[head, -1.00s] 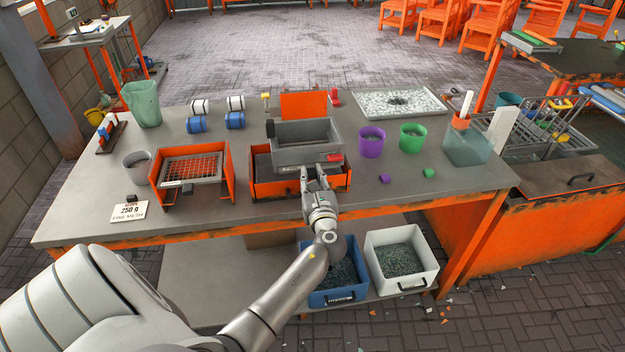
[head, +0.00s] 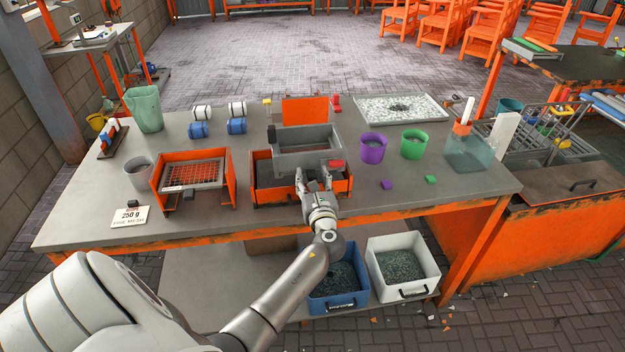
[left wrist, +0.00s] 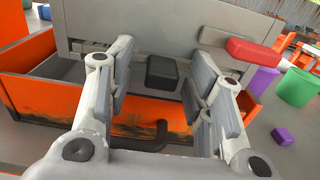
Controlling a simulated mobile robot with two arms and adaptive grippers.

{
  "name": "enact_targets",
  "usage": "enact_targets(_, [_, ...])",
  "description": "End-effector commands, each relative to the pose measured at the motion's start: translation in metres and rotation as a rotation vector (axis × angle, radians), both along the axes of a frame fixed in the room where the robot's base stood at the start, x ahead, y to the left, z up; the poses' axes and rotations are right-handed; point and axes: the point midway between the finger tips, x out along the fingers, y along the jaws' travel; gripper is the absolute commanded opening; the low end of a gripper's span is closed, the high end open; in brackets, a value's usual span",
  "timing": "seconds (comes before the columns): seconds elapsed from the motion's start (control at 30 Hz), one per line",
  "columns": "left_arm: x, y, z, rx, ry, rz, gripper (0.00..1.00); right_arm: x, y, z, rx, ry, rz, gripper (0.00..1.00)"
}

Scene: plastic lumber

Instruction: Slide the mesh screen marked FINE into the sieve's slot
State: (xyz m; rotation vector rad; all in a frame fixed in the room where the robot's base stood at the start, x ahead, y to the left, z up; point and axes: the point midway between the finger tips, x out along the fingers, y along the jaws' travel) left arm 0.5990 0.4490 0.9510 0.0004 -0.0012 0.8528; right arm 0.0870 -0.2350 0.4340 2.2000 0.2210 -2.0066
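The sieve is likely the grey open box (head: 306,137) over an orange frame (head: 262,196) at mid-table. My left gripper (head: 314,176) is in front of it. In the left wrist view the left gripper (left wrist: 162,85) is open, its fingers on either side of a dark block (left wrist: 163,73) before the grey front panel (left wrist: 160,28); I see no contact. A grey-framed screen with orange mesh (head: 194,175) sits in an orange rack (head: 228,175) to the left. Its marking is unreadable. No screen clearly reading FINE shows. The sieve's slot is not clear. My right gripper is not in view.
Blue (head: 338,285) and white (head: 402,265) bins are below.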

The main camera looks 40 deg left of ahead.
Motion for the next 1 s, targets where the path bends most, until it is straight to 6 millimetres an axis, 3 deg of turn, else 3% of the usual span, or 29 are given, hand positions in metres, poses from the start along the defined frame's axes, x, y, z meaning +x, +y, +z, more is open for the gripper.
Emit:
enact_targets(0.37, [-0.007,-0.009,-0.002,-0.001,0.002,-0.001,0.48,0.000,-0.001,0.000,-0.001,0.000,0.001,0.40])
enact_targets(0.8, [-0.064,-0.073,-0.002,-0.002,0.003,-0.001,0.48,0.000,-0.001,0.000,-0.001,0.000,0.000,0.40])
enact_targets(1.0, [-0.077,-0.088,-0.001,-0.001,0.001,0.000,0.48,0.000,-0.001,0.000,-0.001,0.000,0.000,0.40])
